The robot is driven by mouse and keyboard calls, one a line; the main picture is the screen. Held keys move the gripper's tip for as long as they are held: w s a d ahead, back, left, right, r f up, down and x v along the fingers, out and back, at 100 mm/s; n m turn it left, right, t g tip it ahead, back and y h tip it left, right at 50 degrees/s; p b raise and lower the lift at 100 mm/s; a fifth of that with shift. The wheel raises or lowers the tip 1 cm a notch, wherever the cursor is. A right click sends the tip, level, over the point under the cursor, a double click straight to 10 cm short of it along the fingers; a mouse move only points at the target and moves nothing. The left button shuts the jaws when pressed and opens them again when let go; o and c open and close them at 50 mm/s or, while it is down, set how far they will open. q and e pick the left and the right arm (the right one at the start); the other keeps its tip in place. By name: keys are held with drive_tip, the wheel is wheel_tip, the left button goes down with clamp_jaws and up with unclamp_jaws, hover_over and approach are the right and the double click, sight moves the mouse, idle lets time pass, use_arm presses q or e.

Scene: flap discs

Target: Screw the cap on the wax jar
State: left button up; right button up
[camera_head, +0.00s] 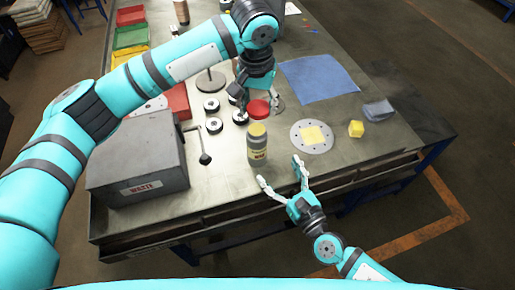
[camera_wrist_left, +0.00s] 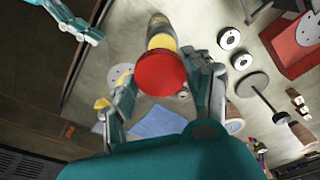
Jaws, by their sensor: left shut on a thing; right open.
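The wax jar (camera_head: 257,154), with a grey body, a label and a yellow top, stands upright near the table's front edge. It also shows behind the cap in the left wrist view (camera_wrist_left: 160,24). My left gripper (camera_head: 246,103) is shut on the red cap (camera_head: 260,109), just beyond the jar's top in the head view. In the left wrist view the red cap (camera_wrist_left: 160,73) sits between the fingers and hides part of the jar's yellow top. I cannot tell the gap between cap and jar. My right gripper (camera_head: 280,171) is open and empty, its fingers near the jar's lower right.
A grey waste box (camera_head: 145,165) stands at left. Several black-and-white discs (camera_head: 213,125) lie left of the jar. At right are a round plate (camera_head: 299,142) bearing a yellow square, a yellow cube (camera_head: 356,129) and a blue cloth (camera_head: 318,78).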

use_arm(q)
drive_tip(key=shift+w+a+f, duration=0.2)
drive_tip(key=shift+w+a, duration=0.05)
drive_tip(key=shift+w, duration=0.15)
use_arm(e)
drive_tip(key=x, duration=1.2)
drive_tip(key=shift+w+a+f, duration=0.15)
drive_tip(key=shift+w, duration=0.1)
use_arm(q)
drive_tip(key=shift+s, duration=0.1)
use_arm(e)
drive_tip(key=shift+s, duration=0.1)
drive_tip(key=shift+c, duration=0.2)
clamp_jaws()
use_arm(q)
hover_over(257, 129)
drive_tip(key=shift+s+f, duration=0.15)
drive_tip(key=shift+f, duration=2.3)
drive_tip(key=shift+f, duration=0.9)
drive_tip(key=shift+f, duration=0.55)
